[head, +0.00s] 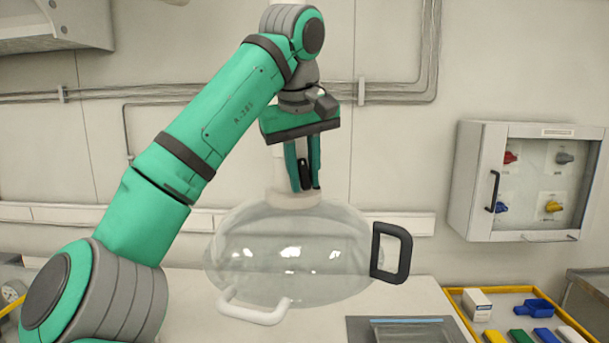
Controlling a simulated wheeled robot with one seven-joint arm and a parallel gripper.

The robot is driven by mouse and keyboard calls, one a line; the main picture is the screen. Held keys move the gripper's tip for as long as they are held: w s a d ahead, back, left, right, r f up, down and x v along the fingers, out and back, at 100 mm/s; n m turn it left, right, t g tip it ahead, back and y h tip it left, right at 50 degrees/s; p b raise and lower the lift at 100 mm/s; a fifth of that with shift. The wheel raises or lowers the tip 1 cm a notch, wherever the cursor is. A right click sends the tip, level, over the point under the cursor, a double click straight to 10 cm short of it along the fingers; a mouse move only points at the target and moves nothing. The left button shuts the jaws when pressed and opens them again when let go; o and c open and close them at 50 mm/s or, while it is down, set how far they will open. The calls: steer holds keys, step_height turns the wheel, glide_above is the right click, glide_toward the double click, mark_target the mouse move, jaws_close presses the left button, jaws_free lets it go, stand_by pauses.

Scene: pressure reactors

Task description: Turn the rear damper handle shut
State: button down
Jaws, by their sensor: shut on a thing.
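My gripper (304,184) points straight down over the top of a clear rounded glass vessel (290,245). Its two green fingers are shut on a small dark upright piece (304,172), which I take to be the rear damper handle. The fingers hide most of that handle, so I cannot tell its angle. The fingertips are just above or at the pale collar (298,200) on top of the vessel.
A black loop handle (391,252) sticks out at the vessel's right, and a white handle (254,312) at its front. A yellow-edged tray (462,316) holds coloured pieces at lower right. A wall cabinet (468,170) hangs at right. Pipes (390,94) run along the wall.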

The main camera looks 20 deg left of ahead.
steer(key=shift+g+y, duration=0.4)
steer(key=c, duration=1.7)
jaws_free()
steer(key=shift+r, duration=0.1)
steer(key=shift+s+r, duration=0.1)
steer(key=shift+r, duration=0.15)
steer(key=shift+s+d+r, duration=0.1)
steer(key=shift+s+r, duration=0.1)
steer(key=shift+s, duration=0.05)
steer(key=s+d, duration=0.1)
steer(key=s, duration=0.2)
steer(key=s+d, duration=0.1)
steer(key=s, duration=0.3)
steer(key=s+d, duration=0.2)
steer(key=s, duration=0.2)
steer(key=shift+d, duration=0.1)
